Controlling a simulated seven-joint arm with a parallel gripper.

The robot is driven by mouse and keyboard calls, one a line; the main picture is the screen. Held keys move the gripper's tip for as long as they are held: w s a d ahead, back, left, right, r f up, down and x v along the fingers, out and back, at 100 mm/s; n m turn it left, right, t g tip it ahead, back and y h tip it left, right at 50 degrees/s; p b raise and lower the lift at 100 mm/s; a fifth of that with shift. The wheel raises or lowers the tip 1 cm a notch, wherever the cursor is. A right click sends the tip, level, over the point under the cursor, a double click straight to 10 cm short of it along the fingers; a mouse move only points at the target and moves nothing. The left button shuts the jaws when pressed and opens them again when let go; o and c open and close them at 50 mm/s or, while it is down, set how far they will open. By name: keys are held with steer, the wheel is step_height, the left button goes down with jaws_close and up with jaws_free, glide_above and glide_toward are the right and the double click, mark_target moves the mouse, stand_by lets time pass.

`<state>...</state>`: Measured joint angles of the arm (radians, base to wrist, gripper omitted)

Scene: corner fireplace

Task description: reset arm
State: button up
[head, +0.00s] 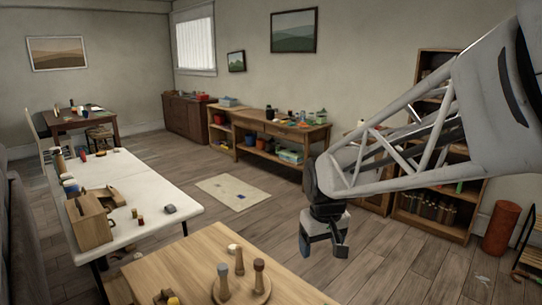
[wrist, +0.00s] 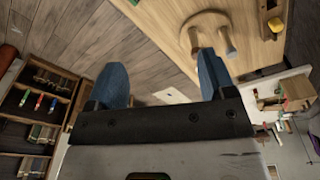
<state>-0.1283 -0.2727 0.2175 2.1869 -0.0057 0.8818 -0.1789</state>
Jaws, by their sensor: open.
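My gripper (head: 324,244) hangs from the end of my raised arm at the right of the head view. It is over the floor, just right of the wooden table in front. In the wrist view my gripper (wrist: 162,84) shows two blue fingers spread apart with nothing between them. Beyond the fingers are floor boards and the edge of the wooden table. The gripper touches nothing that I can see.
The wooden table (head: 185,262) in front holds a round wooden tray (head: 258,296) with upright pegs. A white table (head: 140,190) with a wooden box (head: 92,222) stands left. A shelf (head: 436,222) and a red cylinder (head: 501,228) stand right. Floor between is mostly clear.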

steer(key=s+d+m, duration=0.2)
steer(key=s+d, duration=0.1)
steer(key=s, duration=0.8)
steer(key=s+d+r+m+t, duration=0.1)
steer(key=s+d, duration=0.3)
steer(key=s, duration=0.6)
steer(key=shift+s+r+m, duration=0.3)
steer(key=shift+s+m, duration=0.05)
steer(key=shift+m, duration=0.05)
